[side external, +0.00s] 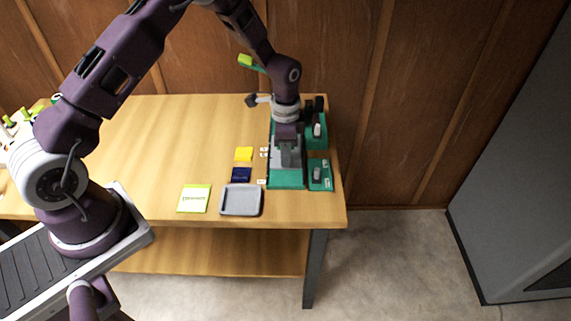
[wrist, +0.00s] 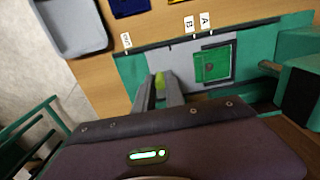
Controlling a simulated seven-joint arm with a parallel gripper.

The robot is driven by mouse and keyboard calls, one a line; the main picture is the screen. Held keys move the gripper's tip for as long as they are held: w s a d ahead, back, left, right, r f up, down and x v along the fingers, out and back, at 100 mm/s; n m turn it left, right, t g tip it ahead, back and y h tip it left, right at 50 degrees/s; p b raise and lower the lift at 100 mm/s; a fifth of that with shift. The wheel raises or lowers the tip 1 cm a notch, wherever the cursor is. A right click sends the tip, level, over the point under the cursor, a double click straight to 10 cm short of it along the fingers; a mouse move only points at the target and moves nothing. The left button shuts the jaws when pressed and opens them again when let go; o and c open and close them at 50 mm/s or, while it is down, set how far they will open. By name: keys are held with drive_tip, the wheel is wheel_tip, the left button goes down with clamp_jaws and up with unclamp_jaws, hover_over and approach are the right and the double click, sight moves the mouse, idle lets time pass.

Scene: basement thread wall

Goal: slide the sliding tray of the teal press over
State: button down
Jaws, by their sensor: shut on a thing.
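The teal press (side external: 287,183) stands near the right end of the table; its teal base (wrist: 129,72) also fills the middle of the wrist view. Its grey sliding tray (wrist: 184,62) lies in the base and carries a green square piece (wrist: 212,66) in a dark-edged frame. Labels A (wrist: 205,20), B (wrist: 189,25) and a third tag (wrist: 126,41) stand along the base's edge. In the side view my gripper (side external: 289,160) covers much of the tray.
A teal switch box (side external: 320,174) and another teal unit (side external: 317,130) stand close on the right. A grey dish (side external: 241,200), a navy block (side external: 241,175), a yellow block (side external: 243,154) and a lime-edged card (side external: 194,198) lie left. The table's middle is clear.

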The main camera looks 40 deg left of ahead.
drive_tip(key=shift+w+a, duration=1.3)
drive_tip(key=c, duration=1.4)
unclamp_jaws()
drive_tip(key=shift+r, duration=0.15)
wheel_tip(320, 180, up, 6)
drive_tip(key=shift+f, duration=0.1)
